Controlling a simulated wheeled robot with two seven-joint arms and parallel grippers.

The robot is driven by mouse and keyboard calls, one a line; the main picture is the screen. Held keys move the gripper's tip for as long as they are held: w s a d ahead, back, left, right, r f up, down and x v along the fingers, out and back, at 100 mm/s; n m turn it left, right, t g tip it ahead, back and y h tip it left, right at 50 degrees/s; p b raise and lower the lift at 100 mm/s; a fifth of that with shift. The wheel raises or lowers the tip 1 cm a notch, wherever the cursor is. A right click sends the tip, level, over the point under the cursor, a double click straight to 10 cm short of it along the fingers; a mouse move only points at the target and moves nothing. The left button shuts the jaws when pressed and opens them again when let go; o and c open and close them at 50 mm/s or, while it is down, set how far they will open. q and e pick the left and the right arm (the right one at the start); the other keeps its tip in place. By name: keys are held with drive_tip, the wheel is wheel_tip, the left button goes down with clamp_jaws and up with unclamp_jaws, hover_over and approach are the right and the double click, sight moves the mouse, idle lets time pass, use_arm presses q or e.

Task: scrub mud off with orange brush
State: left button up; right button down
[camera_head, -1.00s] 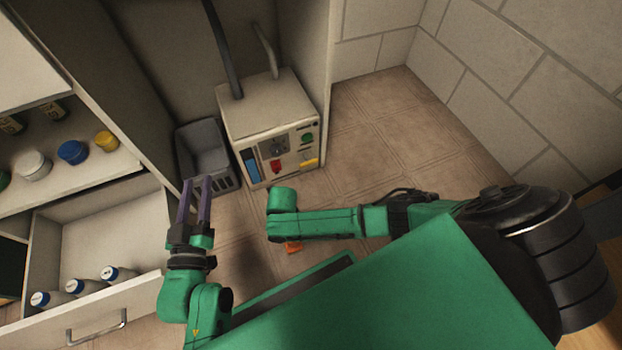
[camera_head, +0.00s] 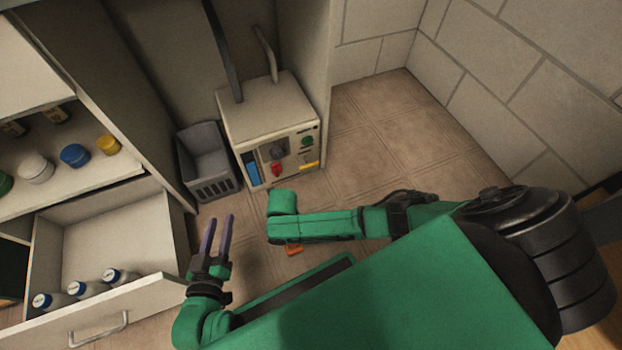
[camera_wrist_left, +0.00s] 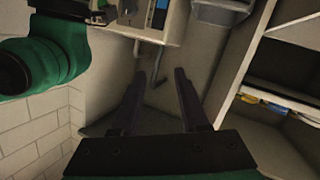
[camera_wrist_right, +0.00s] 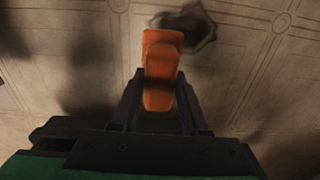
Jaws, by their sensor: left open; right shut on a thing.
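The orange brush (camera_wrist_right: 160,75) is held between the fingers of my right gripper (camera_wrist_right: 161,98), which is shut on it in the right wrist view. Its far end overlaps a dark mud smear (camera_wrist_right: 198,28) on the tiled floor; I cannot tell whether they touch. In the head view only a small orange part of the brush (camera_head: 293,249) shows below my right arm, and the right fingers and mud are hidden. My left gripper (camera_head: 217,232) is open and empty beside the open drawer. Its parted fingers also show in the left wrist view (camera_wrist_left: 160,88).
An open drawer (camera_head: 110,310) with several white bottles juts out at left, below a shelf of jars. A grey basket (camera_head: 215,188) and a beige machine (camera_head: 265,115) with coloured controls stand behind the grippers. Tiled floor (camera_head: 385,140) is clear towards the block wall.

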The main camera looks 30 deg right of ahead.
drive_tip(key=shift+r+p, duration=1.1)
drive_tip(key=shift+p, duration=0.15)
drive_tip(key=shift+r+p, duration=0.2)
drive_tip(key=shift+p, duration=0.1)
use_arm(q)
drive_tip(key=s, duration=0.1)
drive_tip(key=s+f+g, duration=0.2)
drive_tip(key=s, duration=0.1)
drive_tip(key=shift+s+d+y, duration=0.1)
drive_tip(key=shift+d+y, duration=0.1)
drive_tip(key=shift+y, duration=0.1)
